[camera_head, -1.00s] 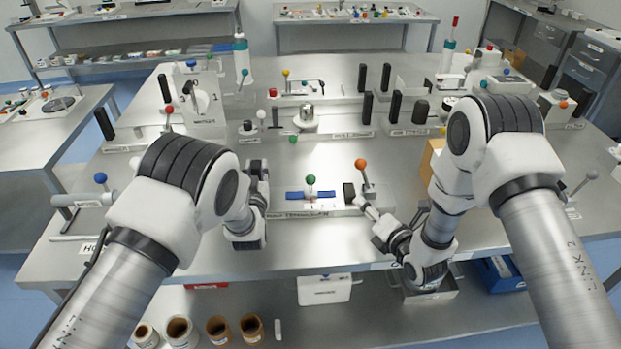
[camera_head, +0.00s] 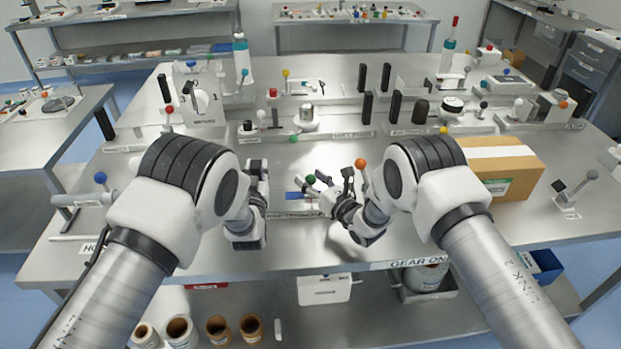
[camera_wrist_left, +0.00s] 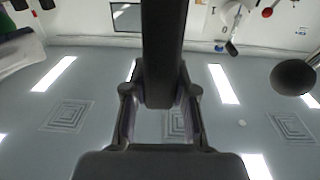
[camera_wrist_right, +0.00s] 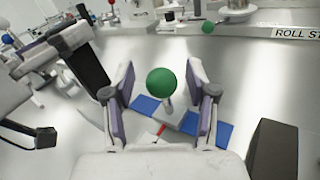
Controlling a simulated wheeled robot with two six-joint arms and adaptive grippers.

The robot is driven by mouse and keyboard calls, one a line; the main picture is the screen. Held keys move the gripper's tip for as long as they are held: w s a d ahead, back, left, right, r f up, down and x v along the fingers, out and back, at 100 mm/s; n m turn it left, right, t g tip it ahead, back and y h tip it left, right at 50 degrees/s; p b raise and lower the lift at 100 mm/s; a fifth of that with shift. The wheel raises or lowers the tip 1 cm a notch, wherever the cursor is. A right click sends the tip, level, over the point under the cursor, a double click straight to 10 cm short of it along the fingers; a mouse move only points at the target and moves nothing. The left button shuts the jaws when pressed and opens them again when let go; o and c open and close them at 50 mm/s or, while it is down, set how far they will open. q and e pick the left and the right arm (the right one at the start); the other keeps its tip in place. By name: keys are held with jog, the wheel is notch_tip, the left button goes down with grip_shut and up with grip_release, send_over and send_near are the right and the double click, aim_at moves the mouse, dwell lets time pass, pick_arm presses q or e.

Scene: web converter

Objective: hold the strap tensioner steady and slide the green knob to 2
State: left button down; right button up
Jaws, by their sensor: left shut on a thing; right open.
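The strap tensioner shows as a blue strip (camera_head: 293,196) on a low base near the middle front of the bench. Its green knob (camera_head: 311,179) stands on a pale slider; in the right wrist view the green knob (camera_wrist_right: 162,81) is upright, with a red mark near its base. My left gripper (camera_head: 258,170) is shut on a black upright handle (camera_wrist_left: 165,50) left of the blue strip. My right gripper (camera_head: 314,181) is open, its fingers on either side of the green knob; in the right wrist view both pads look apart from it. The scale numbers are unreadable.
An orange-knobbed lever (camera_head: 361,163) stands close to the right of my right gripper. A brown box (camera_head: 500,165) is on the bench's right. Black posts (camera_head: 367,106) and small devices line the back. Bare bench lies in front of the tensioner.

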pick_arm(q)
jog(key=shift+s+f, duration=0.15)
jog(key=shift+f, duration=0.35)
pick_arm(e)
jog(key=shift+w+a, duration=0.15)
jog(key=shift+w, duration=0.1)
grip_shut()
jog(key=shift+s+d, duration=0.1)
jog(key=shift+d, duration=1.5)
grip_release()
jog(key=v, duration=1.2)
jog(key=shift+s, duration=0.2)
pick_arm(q)
jog(key=shift+r, duration=0.35)
pick_arm(e)
jog(key=shift+w, duration=0.15)
